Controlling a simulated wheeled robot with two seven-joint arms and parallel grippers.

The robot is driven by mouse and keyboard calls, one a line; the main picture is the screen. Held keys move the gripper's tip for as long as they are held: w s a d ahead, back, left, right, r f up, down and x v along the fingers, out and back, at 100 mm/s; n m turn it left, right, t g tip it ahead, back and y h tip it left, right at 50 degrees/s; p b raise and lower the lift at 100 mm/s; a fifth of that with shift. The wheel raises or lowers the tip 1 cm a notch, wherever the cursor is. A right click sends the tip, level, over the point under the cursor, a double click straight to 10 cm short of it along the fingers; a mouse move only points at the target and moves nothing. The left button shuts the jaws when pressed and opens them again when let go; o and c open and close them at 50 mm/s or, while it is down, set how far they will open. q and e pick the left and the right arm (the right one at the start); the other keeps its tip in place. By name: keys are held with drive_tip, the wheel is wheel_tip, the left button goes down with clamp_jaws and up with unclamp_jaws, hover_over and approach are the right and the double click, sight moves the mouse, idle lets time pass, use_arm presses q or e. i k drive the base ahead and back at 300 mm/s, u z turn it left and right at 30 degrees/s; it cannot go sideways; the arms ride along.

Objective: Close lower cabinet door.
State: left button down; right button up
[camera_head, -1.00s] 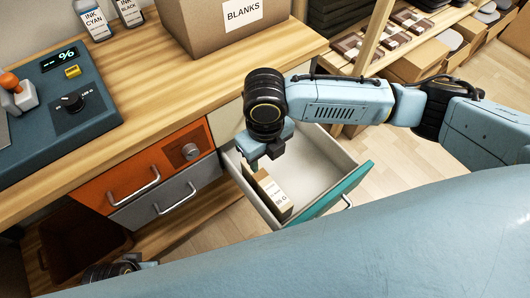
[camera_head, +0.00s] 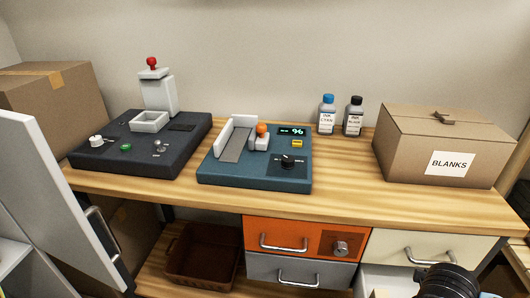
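A pale grey door panel (camera_head: 60,190) with a metal bar handle (camera_head: 103,236) stands open at the left edge of the head view. White shelving (camera_head: 22,270) shows below and beside it at the lower left; I cannot tell how the door is hinged. At the bottom right only the dark round wrist of my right arm (camera_head: 450,282) shows, in front of the drawers. My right gripper's fingers are below the picture. My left arm and gripper are out of view.
The wooden bench (camera_head: 340,210) bears two machines, ink bottles and a BLANKS box (camera_head: 440,150). An orange drawer (camera_head: 300,238) and grey drawer (camera_head: 300,270) are shut. A brown bin (camera_head: 203,255) stands under the bench.

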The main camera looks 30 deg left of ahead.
sight(34, 189)
drive_tip(key=k, duration=0.15)
drive_tip(key=u, duration=4.3)
drive_tip(key=k, duration=1.25)
drive_tip(key=z, duration=0.75)
drive_tip(key=i, duration=1)
drive_tip(key=k, duration=0.35)
drive_tip(key=u, duration=0.6)
drive_tip(key=i, duration=0.25)
drive_tip(key=z, duration=0.25)
